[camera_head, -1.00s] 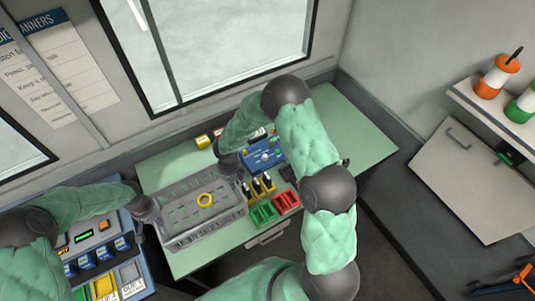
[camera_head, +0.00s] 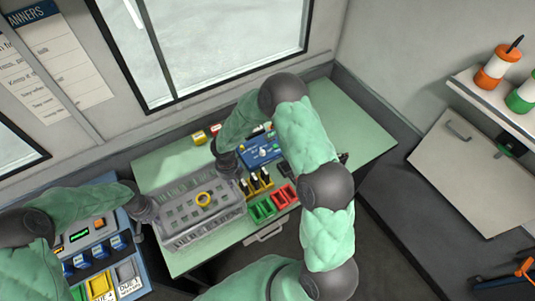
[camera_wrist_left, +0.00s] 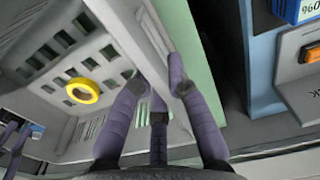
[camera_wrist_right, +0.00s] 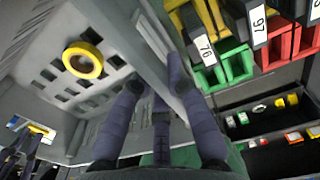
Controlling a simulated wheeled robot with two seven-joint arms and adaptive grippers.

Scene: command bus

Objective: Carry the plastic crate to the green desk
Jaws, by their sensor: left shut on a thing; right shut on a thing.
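The grey plastic crate (camera_head: 177,236) is over the left part of the green desk (camera_head: 345,120) in the head view. I cannot tell whether its base touches the desk. A yellow ring (camera_head: 203,199) lies inside the crate. My left gripper (camera_head: 146,212) is at the crate's left end; in the left wrist view its fingers (camera_wrist_left: 157,85) are shut on the crate wall. My right gripper (camera_head: 228,165) is at the crate's right end; in the right wrist view its fingers (camera_wrist_right: 158,85) are shut on the opposite wall.
Right of the crate are green (camera_head: 262,210) and red (camera_head: 284,195) bins, black-and-yellow holders and a blue panel (camera_head: 262,149). A blue-sided console (camera_head: 125,270) stands left of the desk. The desk's right end is clear. A drawer handle (camera_head: 265,233) sits on the front.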

